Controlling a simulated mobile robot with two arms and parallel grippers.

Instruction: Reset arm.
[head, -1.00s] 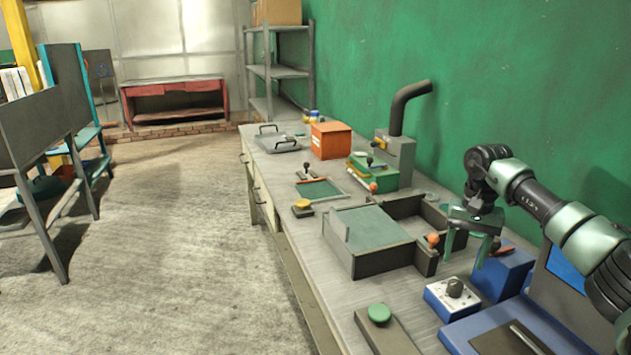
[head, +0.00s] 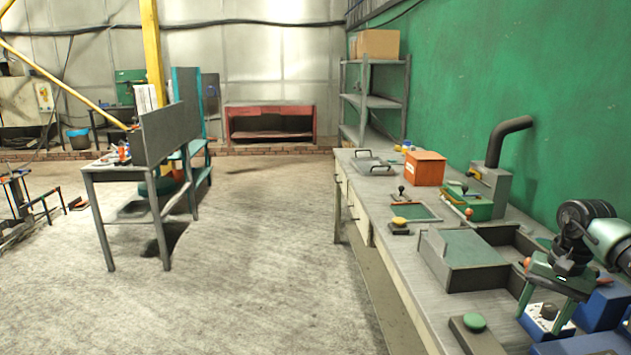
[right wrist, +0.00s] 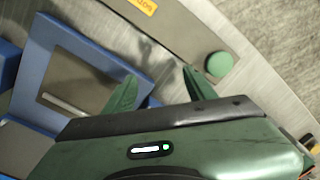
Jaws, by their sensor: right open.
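My right gripper (head: 540,308) is at the right of the head view, over the near end of the long grey workbench (head: 405,265). Its green fingers point down and stand apart, with nothing between them. In the right wrist view the two green fingertips (right wrist: 158,82) also show spread and empty. Below them are a blue-framed panel (right wrist: 75,75) and a green round button (right wrist: 219,64). My left gripper is not in view.
On the bench are a grey box (head: 462,262), a blue box with a knob (head: 547,318), a green button (head: 474,322), and an orange box (head: 425,167). A grey table (head: 130,165) stands at left. The concrete floor between is clear.

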